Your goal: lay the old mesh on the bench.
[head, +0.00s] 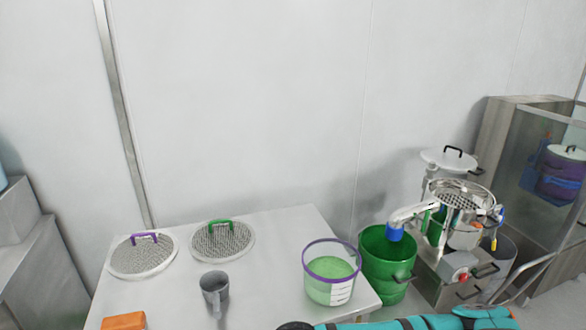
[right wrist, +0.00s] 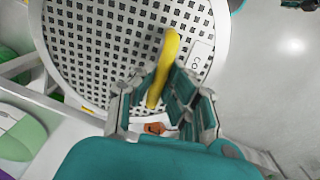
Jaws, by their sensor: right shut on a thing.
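In the right wrist view a round grey mesh (right wrist: 95,45) with square holes and a white rim carries a yellow handle (right wrist: 170,50) and a white label that starts "CO". My right gripper (right wrist: 160,95) is shut on the yellow handle, and its fingers hide the handle's lower part. The head view shows the bench (head: 265,270), but this mesh cannot be made out there. My teal right arm crosses the bottom edge of that view. My left gripper is not in view.
A purple-handled mesh (head: 142,258) and a green-handled mesh (head: 222,243) lie at the bench's back left. A grey jug (head: 215,290), an orange block (head: 124,322) and a tub of green powder (head: 331,275) also stand there. A green bin (head: 386,268) and a sifter (head: 462,225) are right.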

